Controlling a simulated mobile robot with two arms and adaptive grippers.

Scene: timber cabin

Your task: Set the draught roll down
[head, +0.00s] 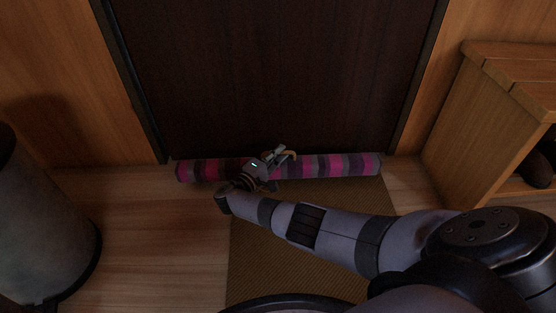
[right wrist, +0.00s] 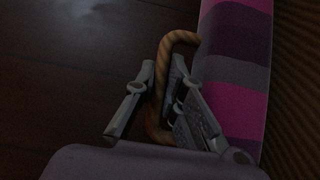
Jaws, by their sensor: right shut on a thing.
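The draught roll (head: 335,166) is a long fabric tube with pink, purple and grey stripes. It lies level along the foot of the dark door (head: 265,80), across nearly its whole width. Whether it rests fully on the floor I cannot tell. In the right wrist view the roll (right wrist: 236,60) runs along the right side, beside the fingers. My right gripper (head: 277,160) is at the roll's middle and hides part of it. Its fingers (right wrist: 160,88) are shut on the roll's tan rope loop (right wrist: 182,38). My left gripper is not in view.
A brown ribbed mat (head: 265,255) lies in front of the door on the plank floor (head: 150,225). A wooden bench (head: 480,125) with dark shoes (head: 540,165) stands at the right. A grey bin-like container (head: 40,230) stands at the left. Floor left of the mat is clear.

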